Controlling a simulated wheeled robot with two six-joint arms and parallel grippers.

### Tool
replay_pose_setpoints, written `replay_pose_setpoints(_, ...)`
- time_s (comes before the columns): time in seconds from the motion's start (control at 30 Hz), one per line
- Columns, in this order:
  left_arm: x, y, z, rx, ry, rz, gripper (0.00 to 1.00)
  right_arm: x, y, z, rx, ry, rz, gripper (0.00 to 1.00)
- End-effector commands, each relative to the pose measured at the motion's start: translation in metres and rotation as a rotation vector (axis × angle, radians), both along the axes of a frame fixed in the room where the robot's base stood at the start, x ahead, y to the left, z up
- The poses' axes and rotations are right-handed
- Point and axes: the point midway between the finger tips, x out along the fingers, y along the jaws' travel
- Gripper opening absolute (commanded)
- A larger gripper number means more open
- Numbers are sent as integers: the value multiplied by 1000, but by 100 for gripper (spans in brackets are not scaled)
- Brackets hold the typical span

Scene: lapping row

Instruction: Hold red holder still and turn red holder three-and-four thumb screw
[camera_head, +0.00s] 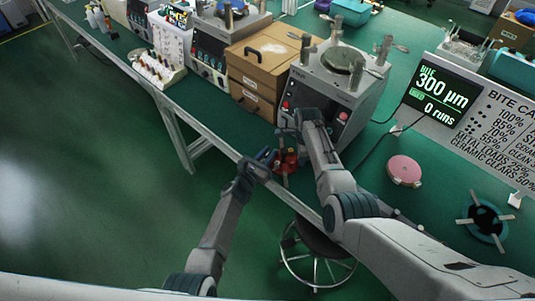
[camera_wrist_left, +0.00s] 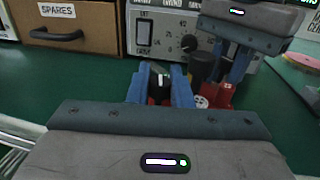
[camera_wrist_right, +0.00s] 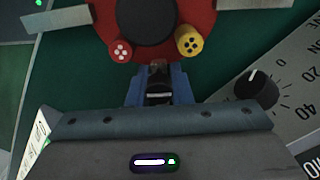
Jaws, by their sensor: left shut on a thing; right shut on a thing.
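The red holder (camera_head: 289,163) sits at the bench's front edge, partly hidden by my grippers. In the right wrist view it is a red disc (camera_wrist_right: 205,22) with a dark centre, a red dotted knob (camera_wrist_right: 118,50) and a yellow dotted knob (camera_wrist_right: 188,40). My right gripper (camera_wrist_right: 158,75) is shut on a small brownish piece (camera_wrist_right: 158,66) between these knobs, apparently the thumb screw. My left gripper (camera_head: 268,158) is shut at the holder's left side.
A grey lapping machine (camera_head: 335,90) stands just behind, with wooden drawer boxes (camera_head: 262,70) to its left. A pink disc (camera_head: 404,170) and a teal ring with grey bars (camera_head: 484,222) lie to the right. A stool (camera_head: 318,240) stands below the front edge.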

Motion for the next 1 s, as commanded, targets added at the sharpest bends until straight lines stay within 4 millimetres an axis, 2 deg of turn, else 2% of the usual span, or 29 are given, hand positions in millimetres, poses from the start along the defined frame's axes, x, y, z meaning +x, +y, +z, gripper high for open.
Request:
replay_pose_setpoints(0.2, 0, 0, 0, -1, 2, 101, 0, 0, 0, 0, 0, 0, 0, 0)
replay_pose_setpoints(0.57, 0, 1, 0, 1, 3, 114, 0, 0, 0, 0, -1, -1, 0, 0)
replay_pose_setpoints(0.6, 0, 1, 0, 1, 3, 113, 25, 0, 0, 0, -1, -1, 0, 0)
replay_pose_setpoints(1.0, -5, 3, -1, 2, 4, 113, 26, 0, 0, 0, 0, 0, 0, 0)
